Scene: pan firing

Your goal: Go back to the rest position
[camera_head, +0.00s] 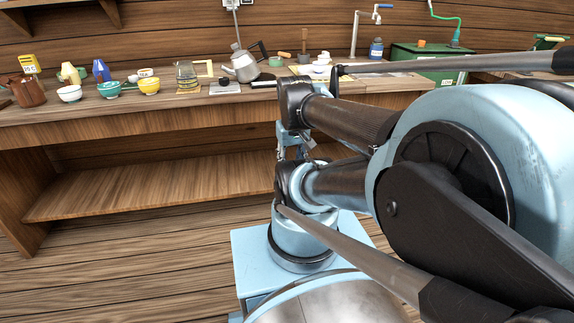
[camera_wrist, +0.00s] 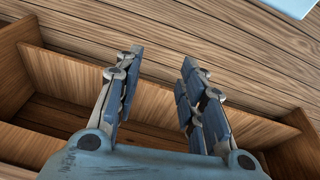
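My gripper (camera_wrist: 162,62) is open in the wrist view, with two blue-padded fingers held apart and nothing between them. Behind it are floor boards and the wooden bench (camera_wrist: 75,75). In the head view my gripper (camera_head: 296,152) is small and mostly hidden by my own arm, in front of the bench and below the level of its top. My blue arm fills the right half of the head view.
The wooden bench (camera_head: 130,128) carries bowls (camera_head: 150,86), a tilted grey kettle (camera_head: 245,68), a glass beaker (camera_head: 187,76) and a brown jug (camera_head: 29,92). A green box (camera_head: 425,65) stands at the back right. The lower shelf (camera_head: 150,189) and left floor (camera_head: 120,262) are clear.

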